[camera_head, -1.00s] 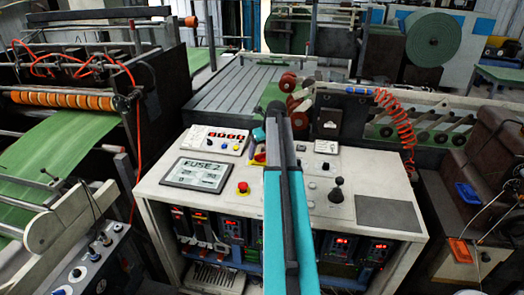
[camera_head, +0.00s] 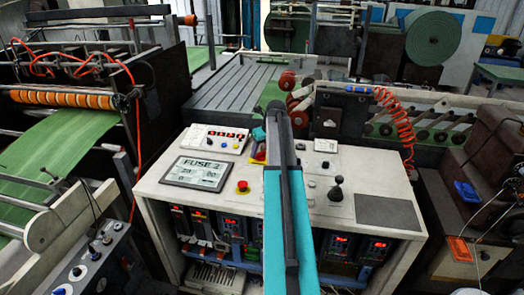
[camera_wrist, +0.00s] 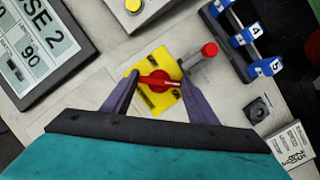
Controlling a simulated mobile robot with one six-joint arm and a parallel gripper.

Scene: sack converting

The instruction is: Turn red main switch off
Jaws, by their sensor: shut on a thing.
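The red main switch (camera_wrist: 158,97) is a red rotary knob with a bar handle on a yellow plate (camera_wrist: 164,57), seen in the wrist view on the pale panel top. Its handle lies nearly level across that picture, slightly tilted. My gripper (camera_wrist: 160,80) has one purple finger at each end of the handle and is shut on it. The fingertips are hidden there.
A red-capped part (camera_wrist: 209,49) stands close right of the switch. Blue numbered blocks (camera_wrist: 240,35) are farther right. A "FUSE 2" display (camera_wrist: 37,45) lies to the left. In the head view a red emergency button (camera_head: 242,186) and a black joystick (camera_head: 336,190) rise from the console.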

